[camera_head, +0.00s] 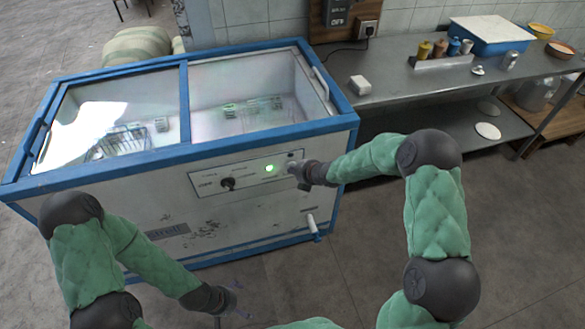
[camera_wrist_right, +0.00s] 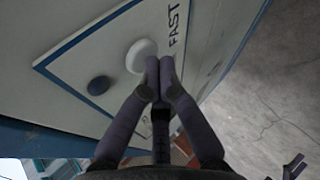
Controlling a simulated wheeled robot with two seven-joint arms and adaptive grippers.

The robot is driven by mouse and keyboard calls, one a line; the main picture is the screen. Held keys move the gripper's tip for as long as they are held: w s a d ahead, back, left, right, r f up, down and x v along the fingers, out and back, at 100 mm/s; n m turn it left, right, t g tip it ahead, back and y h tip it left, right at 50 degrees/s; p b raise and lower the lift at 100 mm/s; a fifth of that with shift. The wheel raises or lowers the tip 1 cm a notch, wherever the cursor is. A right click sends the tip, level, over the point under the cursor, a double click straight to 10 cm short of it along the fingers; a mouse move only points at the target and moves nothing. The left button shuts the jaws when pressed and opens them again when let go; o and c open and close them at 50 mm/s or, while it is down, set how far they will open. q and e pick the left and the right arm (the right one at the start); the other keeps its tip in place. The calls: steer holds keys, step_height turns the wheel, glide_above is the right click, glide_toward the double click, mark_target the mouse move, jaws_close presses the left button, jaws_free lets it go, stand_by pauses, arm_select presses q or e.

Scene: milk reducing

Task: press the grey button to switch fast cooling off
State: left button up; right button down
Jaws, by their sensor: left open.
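The grey button is a pale round knob (camera_wrist_right: 140,55) beside the word FAST in the right wrist view. In the head view the button (camera_head: 292,168) sits at the right end of the freezer's control panel (camera_head: 208,180), partly covered by my gripper. My right gripper (camera_wrist_right: 160,66) is shut and empty, its fingertips together at the button's edge. I cannot tell whether they touch it. It also shows in the head view (camera_head: 301,173). A green lamp (camera_head: 269,168) glows left of the button. My left gripper (camera_head: 238,297) is open, low in front of the freezer.
The panel also bears a black rotary knob (camera_head: 228,184) and a dark round part (camera_wrist_right: 98,85). The blue-edged freezer (camera_head: 120,185) has a glass top. A steel table (camera_head: 415,85) with bottles and a blue tub (camera_head: 487,35) stands at right. Floor in front is free.

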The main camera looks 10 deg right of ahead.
steer(key=shift+w+d+r, duration=0.1)
steer(key=shift+w+r, duration=0.1)
steer(key=shift+s+b, duration=0.15)
steer(key=shift+b, duration=0.25)
stand_by(0.3)
steer(key=s+b, duration=0.3)
steer(key=s, duration=0.3)
steer(key=shift+s+f+b, duration=0.15)
steer(key=shift+b, duration=0.2)
stand_by(0.4)
